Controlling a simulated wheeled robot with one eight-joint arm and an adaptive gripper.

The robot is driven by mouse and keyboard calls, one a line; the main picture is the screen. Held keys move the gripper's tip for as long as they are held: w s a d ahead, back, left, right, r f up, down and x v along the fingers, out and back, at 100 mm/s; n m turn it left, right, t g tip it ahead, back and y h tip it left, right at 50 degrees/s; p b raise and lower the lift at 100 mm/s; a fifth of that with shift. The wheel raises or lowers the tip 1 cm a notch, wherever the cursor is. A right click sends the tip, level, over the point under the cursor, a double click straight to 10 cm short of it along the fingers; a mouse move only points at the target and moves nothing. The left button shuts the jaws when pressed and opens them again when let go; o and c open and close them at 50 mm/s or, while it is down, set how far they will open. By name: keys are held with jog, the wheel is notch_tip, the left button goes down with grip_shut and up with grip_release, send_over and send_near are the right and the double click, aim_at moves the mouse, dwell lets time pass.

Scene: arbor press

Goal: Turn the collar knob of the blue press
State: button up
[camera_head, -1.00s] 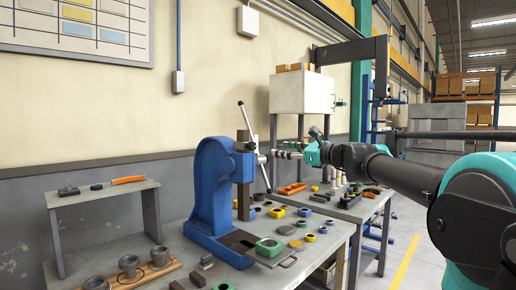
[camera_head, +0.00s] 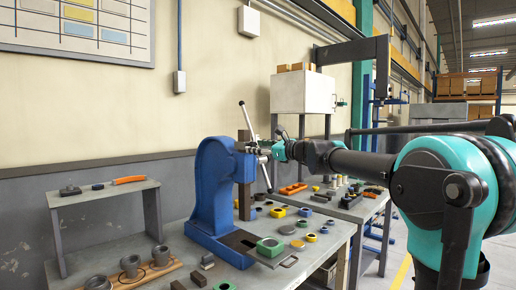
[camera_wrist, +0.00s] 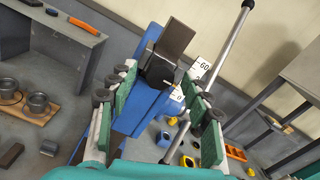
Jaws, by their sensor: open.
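The blue press (camera_head: 210,185) stands on the workbench in the head view, with a dark ram (camera_head: 245,170) and a long metal lever (camera_head: 246,120) at its right side. My gripper (camera_head: 264,150) reaches in from the right, close to the press head and lever. In the wrist view my gripper (camera_wrist: 160,90) is open, with its green-padded fingers apart. A dark block (camera_wrist: 168,50) on the blue press (camera_wrist: 125,115) shows beyond and between the fingers. The lever (camera_wrist: 222,50) passes behind the right finger. I cannot clearly pick out the collar knob.
Several coloured rings and blocks (camera_head: 270,246) lie on the bench before the press. A small grey shelf (camera_head: 103,192) with an orange-handled tool (camera_head: 129,180) stands at left. A second bench (camera_head: 360,208) stands behind.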

grip_shut()
jog(key=shift+n, duration=0.3)
jog(key=n, duration=1.8)
jog(key=shift+f, duration=0.1)
dwell(0.6)
